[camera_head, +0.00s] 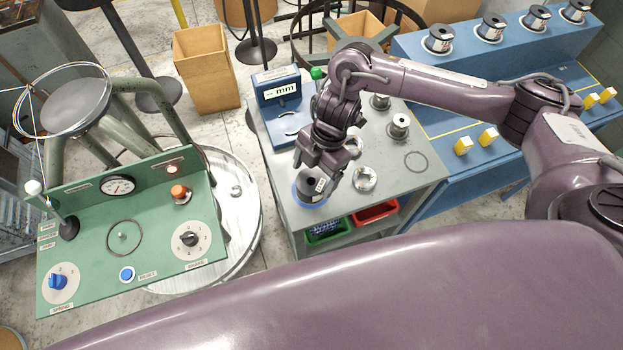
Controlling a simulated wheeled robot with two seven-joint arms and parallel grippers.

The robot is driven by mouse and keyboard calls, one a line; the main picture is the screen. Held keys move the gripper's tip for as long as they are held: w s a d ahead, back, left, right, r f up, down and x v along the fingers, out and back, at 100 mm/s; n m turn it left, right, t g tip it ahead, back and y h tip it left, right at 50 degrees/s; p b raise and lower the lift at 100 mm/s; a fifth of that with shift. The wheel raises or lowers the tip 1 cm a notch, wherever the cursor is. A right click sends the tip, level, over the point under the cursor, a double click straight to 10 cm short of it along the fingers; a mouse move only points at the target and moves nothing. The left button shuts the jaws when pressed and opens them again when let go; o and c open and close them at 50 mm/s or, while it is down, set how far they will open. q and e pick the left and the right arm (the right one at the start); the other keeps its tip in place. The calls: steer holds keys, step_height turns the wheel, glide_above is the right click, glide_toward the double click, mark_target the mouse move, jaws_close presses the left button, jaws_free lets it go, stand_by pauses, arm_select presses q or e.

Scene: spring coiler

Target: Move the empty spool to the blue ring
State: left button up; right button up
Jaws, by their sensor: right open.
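A dark spool (310,190) with a small white label stands upright within the blue ring (298,200) at the front left of the grey bench. Part of the blue ring shows around its base. My right gripper (320,170) is open and points down right over this spool, with the fingers close around its upper part. I cannot tell whether they touch it. The gripper hides part of the spool's top, so I cannot see clearly whether it carries wire. My left gripper is not in view.
Several silver spools and coils (398,127) stand on the grey bench (430,178), near an empty dark ring mark (415,161). A blue gauge marked mm (280,92) is at the back left. Green (328,230) and red (376,214) bins sit below. A green control panel (85,255) is left.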

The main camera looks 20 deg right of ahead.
steer(key=v, duration=0.9)
stand_by(0.3)
